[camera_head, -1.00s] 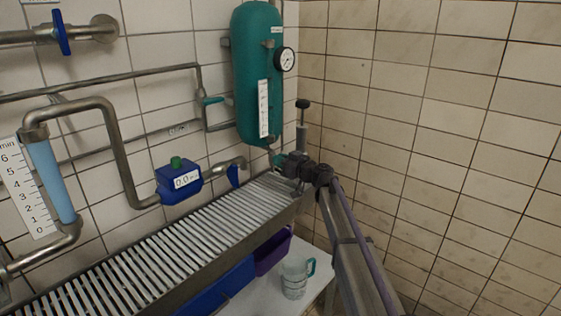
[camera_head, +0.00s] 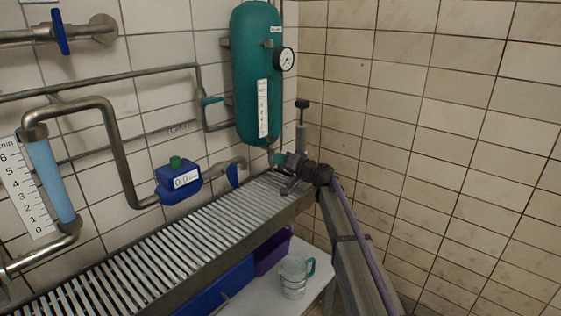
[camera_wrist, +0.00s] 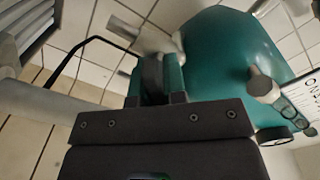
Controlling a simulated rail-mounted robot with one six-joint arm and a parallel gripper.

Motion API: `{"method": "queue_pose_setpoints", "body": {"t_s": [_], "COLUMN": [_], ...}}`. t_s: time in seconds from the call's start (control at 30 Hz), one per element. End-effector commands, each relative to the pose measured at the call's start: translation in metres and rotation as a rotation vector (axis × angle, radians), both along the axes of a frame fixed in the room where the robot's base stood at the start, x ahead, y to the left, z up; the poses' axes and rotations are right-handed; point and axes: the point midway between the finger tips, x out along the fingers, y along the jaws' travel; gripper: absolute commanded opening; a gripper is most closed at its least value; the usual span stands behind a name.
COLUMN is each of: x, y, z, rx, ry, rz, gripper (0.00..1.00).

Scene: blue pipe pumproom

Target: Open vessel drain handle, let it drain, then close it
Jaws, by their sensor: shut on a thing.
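The teal vessel (camera_head: 256,75) hangs upright on the tiled wall, with a white scale strip on its front and a round gauge at its upper right. My gripper (camera_head: 280,160) is just under the vessel's bottom end. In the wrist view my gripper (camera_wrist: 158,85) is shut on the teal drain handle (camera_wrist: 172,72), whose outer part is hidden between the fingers. The vessel (camera_wrist: 232,45) fills the upper right of that view. In the head view my wrist mostly hides the handle, and I cannot tell there how far it is turned.
A slatted metal grate (camera_head: 190,240) runs below the vessel. A clear jug (camera_head: 293,277) stands on the white shelf beneath, beside purple (camera_head: 272,252) and blue bins. A blue flow meter (camera_head: 178,182) and pipes line the wall at left. The right wall is bare.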

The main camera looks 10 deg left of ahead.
Motion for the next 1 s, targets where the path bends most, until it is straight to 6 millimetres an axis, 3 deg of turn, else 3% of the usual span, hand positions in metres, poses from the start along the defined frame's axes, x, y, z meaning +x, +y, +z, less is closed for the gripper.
{"method": "queue_pose_setpoints", "body": {"t_s": [0.6, 1.0], "x": [0.0008, 0.0008], "y": [-0.0013, -0.0014], "z": [-0.0035, -0.0047], "rx": [0.320, 0.444], "ry": [0.465, 0.646], "rz": [0.001, 0.000], "gripper": [0.00, 0.00]}}
